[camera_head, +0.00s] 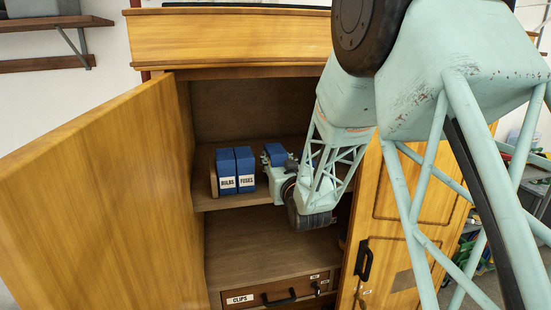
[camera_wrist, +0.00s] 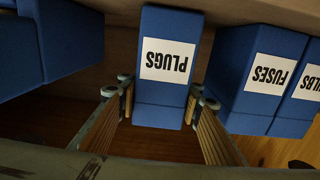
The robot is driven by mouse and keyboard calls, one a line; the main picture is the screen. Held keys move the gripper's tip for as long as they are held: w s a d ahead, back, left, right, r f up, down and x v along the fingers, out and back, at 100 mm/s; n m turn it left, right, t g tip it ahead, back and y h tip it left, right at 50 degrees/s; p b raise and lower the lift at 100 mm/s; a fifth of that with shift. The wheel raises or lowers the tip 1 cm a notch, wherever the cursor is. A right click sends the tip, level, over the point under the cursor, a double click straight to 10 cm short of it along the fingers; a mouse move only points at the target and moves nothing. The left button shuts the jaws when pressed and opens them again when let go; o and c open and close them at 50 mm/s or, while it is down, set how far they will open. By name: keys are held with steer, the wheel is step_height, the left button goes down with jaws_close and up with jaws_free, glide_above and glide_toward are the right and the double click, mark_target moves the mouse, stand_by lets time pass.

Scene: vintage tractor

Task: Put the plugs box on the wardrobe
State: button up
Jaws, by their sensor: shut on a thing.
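The plugs box (camera_wrist: 160,103) is a blue box with a white label reading PLUGS, shown upside down in the wrist view. My gripper (camera_wrist: 164,98) has its two fingers against the box's left and right sides and is shut on it. In the head view the plugs box (camera_head: 276,153) shows only partly past my gripper (camera_head: 270,165), at the middle shelf of the open wooden wardrobe (camera_head: 230,38). I cannot tell whether the box touches the shelf (camera_head: 222,203).
The bulbs box (camera_head: 226,172) and fuses box (camera_head: 245,169) stand left of the plugs box. More blue boxes (camera_wrist: 60,40) show at the wrist view's left. The left door (camera_head: 100,200) stands open. The lower shelf (camera_head: 260,255) looks clear above the clips drawer (camera_head: 270,293).

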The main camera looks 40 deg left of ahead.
steer(key=shift+f, duration=0.15)
steer(key=o, duration=1)
steer(key=shift+c, duration=0.2)
steer(key=shift+r, duration=0.2)
steer(key=shift+s+d+f, duration=0.1)
steer(key=shift+s+d, duration=0.05)
steer(key=shift+d, duration=0.1)
steer(key=b+v, duration=0.2)
steer(key=v, duration=0.9)
steer(key=shift+s+b, duration=0.15)
steer(key=shift+b, duration=0.25)
steer(key=shift+d, duration=0.15)
